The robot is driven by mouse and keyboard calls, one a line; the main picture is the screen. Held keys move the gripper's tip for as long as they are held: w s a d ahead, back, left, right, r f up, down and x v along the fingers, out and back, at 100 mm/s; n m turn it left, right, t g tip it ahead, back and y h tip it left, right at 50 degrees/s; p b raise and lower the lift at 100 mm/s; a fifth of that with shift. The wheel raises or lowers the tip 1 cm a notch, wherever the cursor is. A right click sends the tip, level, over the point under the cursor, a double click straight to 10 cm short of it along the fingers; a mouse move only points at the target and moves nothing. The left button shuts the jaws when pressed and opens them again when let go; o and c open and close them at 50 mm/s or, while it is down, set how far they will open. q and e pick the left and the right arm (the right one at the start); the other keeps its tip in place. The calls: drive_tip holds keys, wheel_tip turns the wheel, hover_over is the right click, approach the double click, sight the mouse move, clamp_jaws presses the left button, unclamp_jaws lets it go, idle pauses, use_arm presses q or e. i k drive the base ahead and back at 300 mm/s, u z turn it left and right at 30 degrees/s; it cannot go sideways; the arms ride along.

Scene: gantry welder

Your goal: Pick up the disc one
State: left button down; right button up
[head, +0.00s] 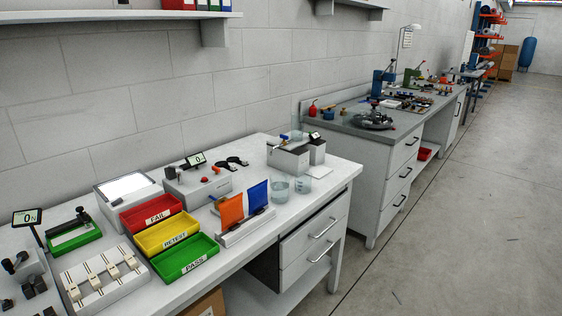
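No object is clearly marked as disc one. A round, flat grey metal piece (374,122) lies on the near end of the far workbench (343,124), with small parts on or around it. Dark ring-shaped items (236,162) lie on the near white bench, too small to identify. Neither of my grippers shows in the head view.
The near bench (330,179) holds a red FAIL tray (150,214), a yellow RETEST tray (168,234), a green PASS tray (186,258), orange and blue pouches, clear beakers (280,188) and test devices. Grey floor (430,240) is open at right.

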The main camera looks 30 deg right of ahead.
sight(244, 163)
drive_tip(key=z, duration=2.2)
drive_tip(key=i, duration=6.35)
drive_tip(key=u, duration=5.3)
drive_tip(key=i, duration=1.65)
